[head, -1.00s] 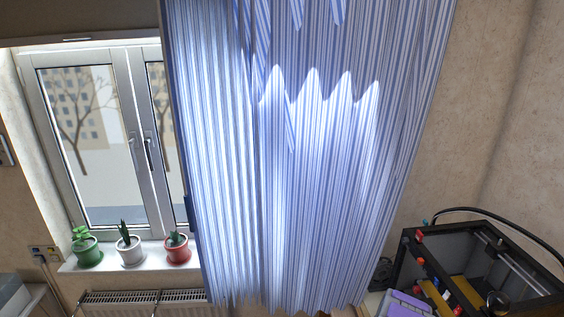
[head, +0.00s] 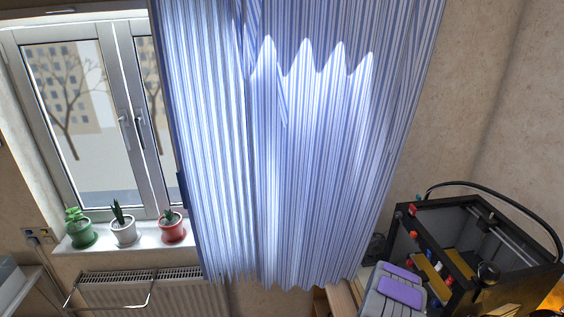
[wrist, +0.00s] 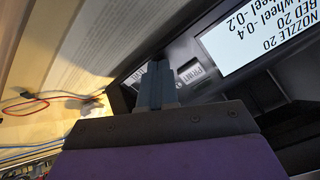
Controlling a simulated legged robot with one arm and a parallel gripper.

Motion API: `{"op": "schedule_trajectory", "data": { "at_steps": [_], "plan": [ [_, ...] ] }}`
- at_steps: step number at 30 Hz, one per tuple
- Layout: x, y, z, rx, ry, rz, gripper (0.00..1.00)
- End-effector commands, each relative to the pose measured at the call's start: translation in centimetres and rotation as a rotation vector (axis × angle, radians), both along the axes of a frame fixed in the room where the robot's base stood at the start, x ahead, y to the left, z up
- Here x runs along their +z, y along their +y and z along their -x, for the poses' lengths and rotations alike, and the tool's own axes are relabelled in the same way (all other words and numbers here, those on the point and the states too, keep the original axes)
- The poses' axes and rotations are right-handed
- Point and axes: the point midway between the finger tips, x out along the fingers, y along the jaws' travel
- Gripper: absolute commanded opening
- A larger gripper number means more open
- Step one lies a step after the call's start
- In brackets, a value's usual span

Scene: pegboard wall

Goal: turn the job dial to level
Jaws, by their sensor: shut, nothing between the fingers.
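My gripper (wrist: 160,70) is shut and empty in the wrist view, its blue-grey fingers together. The fingertips are at the printer's dark front panel, beside a grey piece labelled PRINT (wrist: 190,72). I cannot tell whether they touch it. A lit white screen (wrist: 255,35) to the right shows NOZZLE 20, BED 20 and wheel lines of text. I cannot make out the job dial; the fingers may hide it. In the head view the black-framed printer (head: 463,208) stands at the lower right, with my purple and grey wrist in front of its left side.
In the wrist view, red and blue wires (wrist: 38,100) lie on a light wooden surface at the left. In the head view, a striped curtain (head: 290,170) hangs left of the printer. Potted plants (head: 123,228) stand on the windowsill, above a radiator (head: 160,290). A black cable (head: 500,196) arches over the printer.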

Motion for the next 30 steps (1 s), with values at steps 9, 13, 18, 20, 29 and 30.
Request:
{"op": "schedule_trajectory", "data": {
  "at_steps": [9, 13, 18, 20, 29, 30],
  "plan": [
    [2.0, 1.7, 0.2, 0.001, 0.002, -0.003, 0.0],
    [3.2, 2.6, 0.1, 0.002, -0.002, -0.002, 0.0],
    [4.4, 3.7, 0.2, 0.001, -0.002, -0.002, 0.0],
    [4.6, 3.8, 0.3, 0.001, -0.001, -0.002, 0.0],
    [4.6, 4.0, 0.1, 0.006, -0.004, -0.005, 0.0],
    [4.8, 4.3, -0.3, 0.018, -0.011, -0.012, 0.0]
  ]
}}
